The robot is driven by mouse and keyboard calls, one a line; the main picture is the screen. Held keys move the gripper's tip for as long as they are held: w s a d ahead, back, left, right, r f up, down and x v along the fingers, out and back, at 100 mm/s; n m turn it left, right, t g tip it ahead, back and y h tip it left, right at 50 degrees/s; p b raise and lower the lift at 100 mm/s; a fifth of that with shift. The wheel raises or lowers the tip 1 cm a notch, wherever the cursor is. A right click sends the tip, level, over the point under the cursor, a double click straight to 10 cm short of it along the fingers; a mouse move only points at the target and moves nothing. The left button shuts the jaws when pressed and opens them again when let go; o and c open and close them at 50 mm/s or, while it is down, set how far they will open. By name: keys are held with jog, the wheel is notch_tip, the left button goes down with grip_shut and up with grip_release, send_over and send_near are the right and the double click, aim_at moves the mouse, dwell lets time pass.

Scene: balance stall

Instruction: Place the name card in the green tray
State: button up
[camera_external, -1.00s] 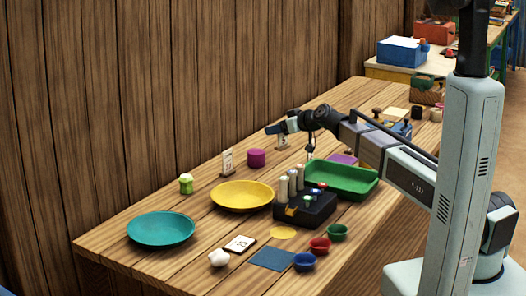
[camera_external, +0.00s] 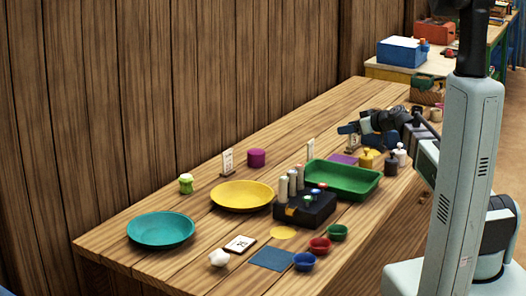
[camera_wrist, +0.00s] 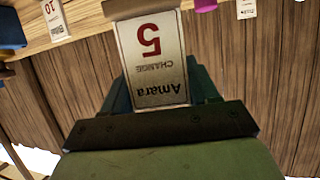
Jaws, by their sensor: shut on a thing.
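The name card (camera_wrist: 155,65), a white card reading "Amara", "CHANGE" and a red 5, appears upside down in the wrist view. My gripper (camera_wrist: 160,92) is shut on it, with a finger on each side. In the external view my gripper (camera_external: 348,130) is above the table, behind and above the green tray. The held card is too small to make out clearly there. The green tray (camera_external: 338,191) is a shallow rectangular tray at the middle right of the table, and it looks empty.
A black block with pegs (camera_external: 305,212) stands close to the tray's left. A standing card (camera_external: 310,149) is behind the tray. Weights (camera_external: 367,159) stand by its far right end. A yellow plate (camera_external: 241,205), teal plate (camera_external: 160,240) and small bowls (camera_external: 319,246) lie farther left and in front.

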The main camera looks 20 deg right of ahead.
jog(key=s+a+n+g+y, duration=0.5)
jog(key=s+a+n+g, duration=0.15)
jog(key=s, duration=0.25)
jog(key=shift+t, duration=0.35)
jog(key=shift+w+d+f, duration=0.1)
jog(key=shift+d+f, duration=0.05)
jog(key=shift+f, duration=2.3)
jog(key=shift+w+d+f, duration=0.1)
jog(key=shift+f, duration=2.3)
jog(key=shift+f, duration=0.1)
jog(key=o, duration=1.3)
jog(key=shift+o, duration=0.2)
jog(key=shift+d+r, duration=0.2)
jog(key=v, duration=1.1)
jog(key=shift+d+r, duration=0.2)
jog(key=shift+r, duration=0.05)
jog(key=shift+s, duration=0.1)
